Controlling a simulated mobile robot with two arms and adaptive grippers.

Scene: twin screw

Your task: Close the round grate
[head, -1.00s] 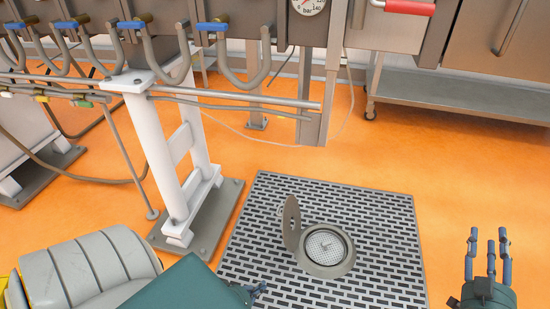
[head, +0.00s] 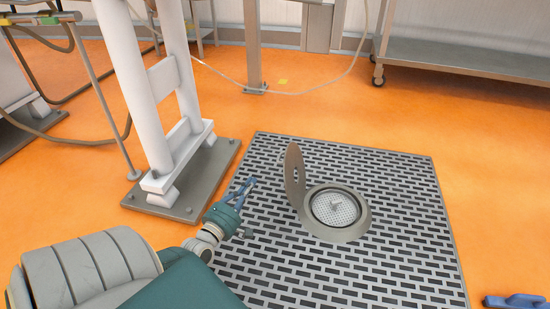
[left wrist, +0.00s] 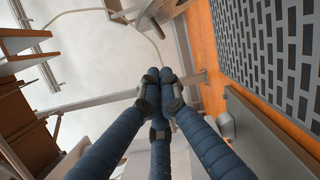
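The round grate's lid (head: 293,175) stands upright on its hinge at the left side of the round drain (head: 336,208), so the drain is open. A perforated strainer with a small knob shows inside the ring. My left gripper (head: 246,188) is left of the lid, above the slotted floor panel, apart from the lid. In the left wrist view its three blue fingers (left wrist: 158,88) meet at their tips with nothing between them. Only a blue finger of my right gripper (head: 515,300) shows at the bottom right edge, and its state is unclear.
The drain sits in a slotted metal floor panel (head: 400,180). A white support frame on a grey base plate (head: 210,180) stands left of it. A wheeled metal shelf (head: 470,75) is at the back right. Orange floor is clear right of the panel.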

